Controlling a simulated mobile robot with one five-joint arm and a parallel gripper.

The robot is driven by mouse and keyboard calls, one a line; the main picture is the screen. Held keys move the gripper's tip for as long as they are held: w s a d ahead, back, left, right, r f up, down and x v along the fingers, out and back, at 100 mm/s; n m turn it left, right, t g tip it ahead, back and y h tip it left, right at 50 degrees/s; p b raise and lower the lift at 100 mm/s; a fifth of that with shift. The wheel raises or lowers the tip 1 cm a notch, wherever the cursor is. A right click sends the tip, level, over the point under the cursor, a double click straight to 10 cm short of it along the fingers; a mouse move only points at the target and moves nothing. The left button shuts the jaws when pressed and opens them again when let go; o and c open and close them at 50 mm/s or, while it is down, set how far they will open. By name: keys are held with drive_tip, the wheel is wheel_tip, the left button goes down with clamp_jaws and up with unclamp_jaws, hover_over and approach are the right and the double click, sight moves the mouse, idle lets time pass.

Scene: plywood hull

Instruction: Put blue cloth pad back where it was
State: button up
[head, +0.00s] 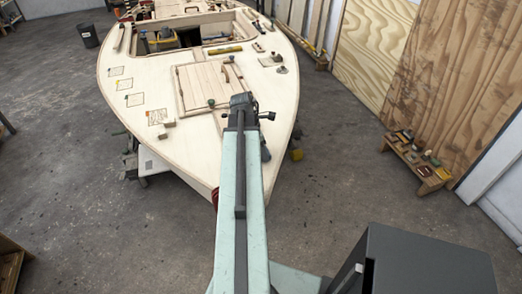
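I cannot make out the blue cloth pad for certain. My gripper (240,101) is the dark end of my pale green arm, above the front part of the plywood deck (205,150). Its fingers are too small and dark to tell whether they are open or shut, and I cannot see anything held in them. My arm hides part of the deck's bow and the floor behind it.
A wooden hatch panel (195,88) lies mid-deck, with an open cockpit behind it. Several paper squares and small blocks (163,134) lie on the left deck. A low wooden bench (421,176) with small items stands by the right wall.

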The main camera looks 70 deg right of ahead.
drive_tip(key=o, duration=1.2)
drive_tip(key=p+v, duration=1.2)
drive_tip(key=shift+r, duration=0.1)
